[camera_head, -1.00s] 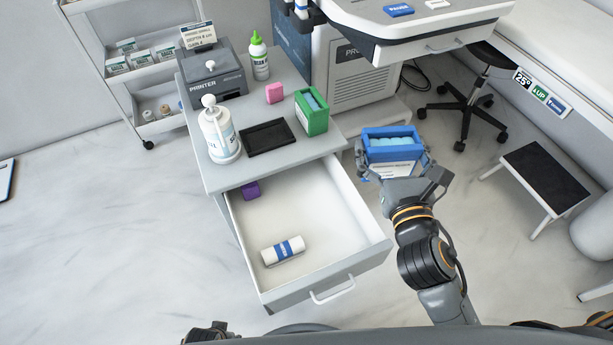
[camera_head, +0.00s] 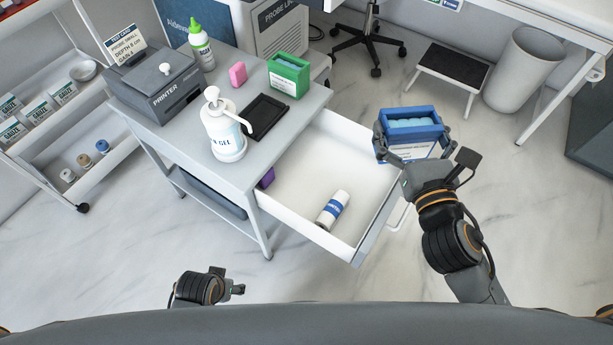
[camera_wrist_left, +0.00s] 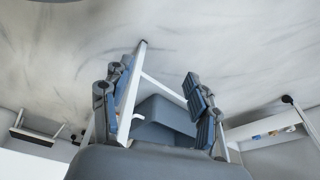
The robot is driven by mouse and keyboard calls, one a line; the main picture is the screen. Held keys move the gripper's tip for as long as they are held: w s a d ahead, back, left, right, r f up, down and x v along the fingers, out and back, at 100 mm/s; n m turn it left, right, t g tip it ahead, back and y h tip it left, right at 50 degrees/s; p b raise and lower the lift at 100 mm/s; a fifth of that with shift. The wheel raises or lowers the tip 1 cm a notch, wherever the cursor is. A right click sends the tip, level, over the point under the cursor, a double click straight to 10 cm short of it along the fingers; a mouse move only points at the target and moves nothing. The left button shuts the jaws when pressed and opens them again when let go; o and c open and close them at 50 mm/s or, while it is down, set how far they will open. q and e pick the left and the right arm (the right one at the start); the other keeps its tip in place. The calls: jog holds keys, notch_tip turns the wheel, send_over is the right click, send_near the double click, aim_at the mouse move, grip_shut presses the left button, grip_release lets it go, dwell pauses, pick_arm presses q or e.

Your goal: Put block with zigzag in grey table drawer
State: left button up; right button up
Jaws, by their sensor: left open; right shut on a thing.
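The grey table (camera_head: 190,133) has its white drawer (camera_head: 305,207) pulled open toward the lower right. My right gripper (camera_head: 411,148) is shut on a blue box (camera_head: 413,115) with light blue contents and a white label, held up beyond the drawer's right side. A purple block (camera_head: 266,178) lies at the drawer's left inner corner, partly hidden. A pink block (camera_head: 238,73) stands on the tabletop. I cannot make out a zigzag on either block. My left gripper (camera_head: 232,284) is low at left, away from the table; it is open and empty in the left wrist view (camera_wrist_left: 160,100).
A white roll with a blue band (camera_head: 333,208) lies in the drawer. On the tabletop are a gel pump bottle (camera_head: 222,130), black tray (camera_head: 264,117), green box (camera_head: 289,75), printer (camera_head: 155,88) and green-capped bottle (camera_head: 201,45). A step stool (camera_head: 453,70) stands behind. Floor in front is clear.

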jog(key=shift+s+d+f+n+y+b, duration=0.15)
jog(key=shift+d+f+n+y+b, duration=0.1)
jog(key=shift+f+y+b, duration=0.25)
jog(key=shift+s+d+f+n+y+b, duration=0.15)
jog(key=shift+f+n+y+b, duration=0.15)
jog(key=shift+f+b, duration=0.3)
jog(key=shift+w+a+f, duration=0.1)
jog(key=shift+w+a, duration=0.05)
jog(key=shift+w, duration=0.05)
pick_arm(q)
notch_tip(320, 180, up, 15)
jog(key=t+b, duration=0.1)
jog(key=b, duration=0.1)
jog(key=w+d+r+t+h+b, duration=0.1)
jog(key=w+d+r+t+b, duration=0.1)
jog(key=w, duration=0.4)
jog(key=w+d+r+t+h+b, duration=0.1)
jog(key=w+d+r+t+b, duration=0.1)
jog(key=w+t, duration=0.4)
jog(key=shift+w+d+r+m+t+b, duration=0.2)
jog(key=shift+w+r+m+t+b, duration=0.15)
jog(key=shift+r, duration=0.55)
pick_arm(e)
jog(key=w+a+f, duration=0.2)
jog(key=w+f, duration=1)
jog(key=w, duration=0.1)
jog(key=shift+w+f, duration=0.2)
jog(key=shift+f, duration=0.15)
